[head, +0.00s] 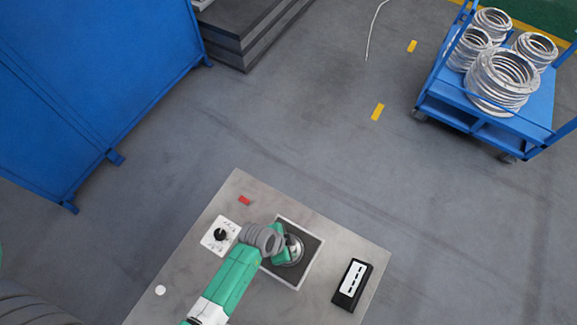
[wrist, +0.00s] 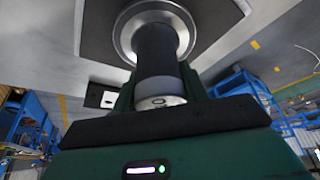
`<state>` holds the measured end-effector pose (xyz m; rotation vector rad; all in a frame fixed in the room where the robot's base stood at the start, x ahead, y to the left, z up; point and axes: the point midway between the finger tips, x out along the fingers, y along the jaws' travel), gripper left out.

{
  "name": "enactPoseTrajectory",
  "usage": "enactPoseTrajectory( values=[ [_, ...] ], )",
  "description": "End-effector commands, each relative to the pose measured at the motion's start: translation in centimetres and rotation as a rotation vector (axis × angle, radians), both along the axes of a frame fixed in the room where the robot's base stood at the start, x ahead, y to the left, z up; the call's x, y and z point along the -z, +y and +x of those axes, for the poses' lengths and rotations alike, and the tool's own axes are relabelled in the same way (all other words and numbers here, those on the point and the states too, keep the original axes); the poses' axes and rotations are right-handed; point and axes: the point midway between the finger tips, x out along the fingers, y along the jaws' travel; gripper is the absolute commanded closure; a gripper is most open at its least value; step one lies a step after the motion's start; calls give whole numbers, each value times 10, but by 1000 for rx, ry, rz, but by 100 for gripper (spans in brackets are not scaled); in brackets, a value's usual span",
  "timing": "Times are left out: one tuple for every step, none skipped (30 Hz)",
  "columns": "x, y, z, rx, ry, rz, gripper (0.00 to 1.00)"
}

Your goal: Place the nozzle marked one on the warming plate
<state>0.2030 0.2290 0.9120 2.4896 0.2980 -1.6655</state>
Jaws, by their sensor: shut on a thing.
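My gripper (head: 283,247) is over the dark square warming plate (head: 311,262) on the grey bench. It is shut on a nozzle with a round silver flange (head: 295,252). In the wrist view the nozzle has a dark cylindrical body (wrist: 157,52) and a wide silver flange at its far end, in front of the dark plate (wrist: 97,30). Its pale near end is close to the gripper jaws (wrist: 165,105). The flange is within the plate's outline in the head view. I cannot tell whether it touches the plate. No number mark is readable.
The bench (head: 340,240) also holds a white dial panel (head: 220,235), a small red block (head: 245,200), a white disc (head: 160,290) and a black block with a white label (head: 352,283). A blue cart (head: 470,105) with several ringed metal shells stands at the upper right.

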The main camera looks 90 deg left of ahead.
Motion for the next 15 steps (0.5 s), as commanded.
enactPoseTrajectory(
  values=[
    [1,0,0,0,0,0,51],
    [0,0,0,0,0,0,45],
    [0,0,0,0,0,0,37],
    [0,0,0,0,0,0,35],
    [0,0,0,0,0,0,35],
    [0,0,0,0,0,0,35],
    [0,0,0,0,0,0,35],
    [0,0,0,0,0,0,35],
    [0,0,0,0,0,0,35],
    [0,0,0,0,0,0,35],
    [0,0,0,0,0,0,35],
    [-2,0,0,-1,0,0,35],
    [-5,0,0,-1,-1,0,35],
    [-7,-1,-1,0,-1,1,35],
    [-13,-2,-4,0,-1,0,35]
  ],
)
